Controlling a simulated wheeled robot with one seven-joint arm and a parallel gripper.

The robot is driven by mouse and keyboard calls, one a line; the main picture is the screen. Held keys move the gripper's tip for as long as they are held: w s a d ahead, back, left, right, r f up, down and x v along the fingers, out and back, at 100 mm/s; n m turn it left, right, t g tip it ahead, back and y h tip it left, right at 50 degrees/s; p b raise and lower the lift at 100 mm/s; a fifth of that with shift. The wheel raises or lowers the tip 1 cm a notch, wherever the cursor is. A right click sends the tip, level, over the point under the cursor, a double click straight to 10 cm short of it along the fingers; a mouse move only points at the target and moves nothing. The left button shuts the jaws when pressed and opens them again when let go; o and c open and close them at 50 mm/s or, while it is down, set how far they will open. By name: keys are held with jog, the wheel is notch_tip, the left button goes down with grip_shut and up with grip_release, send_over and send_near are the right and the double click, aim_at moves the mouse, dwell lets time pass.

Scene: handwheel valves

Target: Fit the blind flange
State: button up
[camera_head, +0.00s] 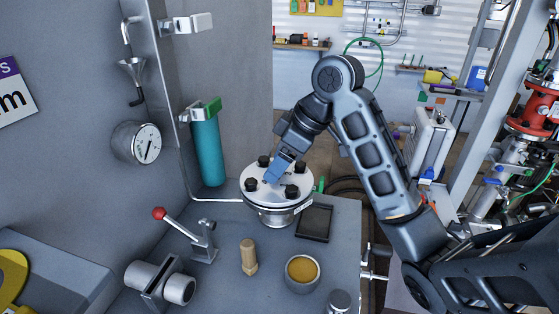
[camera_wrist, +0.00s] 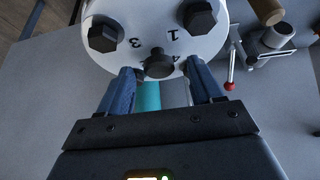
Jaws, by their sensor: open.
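The blind flange (camera_head: 292,173) is a round white disc lying flat on a silver pipe stub (camera_head: 278,216) on the grey bench. Several black hex bolts (camera_head: 292,191) stand on it around its edge. In the wrist view the flange (camera_wrist: 140,35) fills the top, with the numbers 1, 3 and part of another showing. My gripper (camera_head: 270,179) comes down over the flange from the upper right. In the wrist view my gripper (camera_wrist: 162,75) is open, its blue fingers on either side of one black bolt (camera_wrist: 159,65). I cannot tell whether they touch the flange.
A black tray (camera_head: 314,236) lies right of the stub. A wooden-coloured peg (camera_head: 249,257), a bowl of amber contents (camera_head: 302,288) and a red-knobbed lever (camera_head: 202,236) stand in front. A teal cylinder (camera_head: 207,150) is on the wall behind. The bench's right edge is close.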

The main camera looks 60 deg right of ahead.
jog(key=shift+r, duration=0.15)
jog(key=shift+p+v, duration=2.45)
jog(key=shift+p, duration=0.5)
jog(key=shift+s, duration=0.1)
jog(key=p+v, duration=0.2)
jog(key=v, duration=0.5)
jog(key=shift+s+r, duration=0.15)
jog(key=shift+r, duration=0.1)
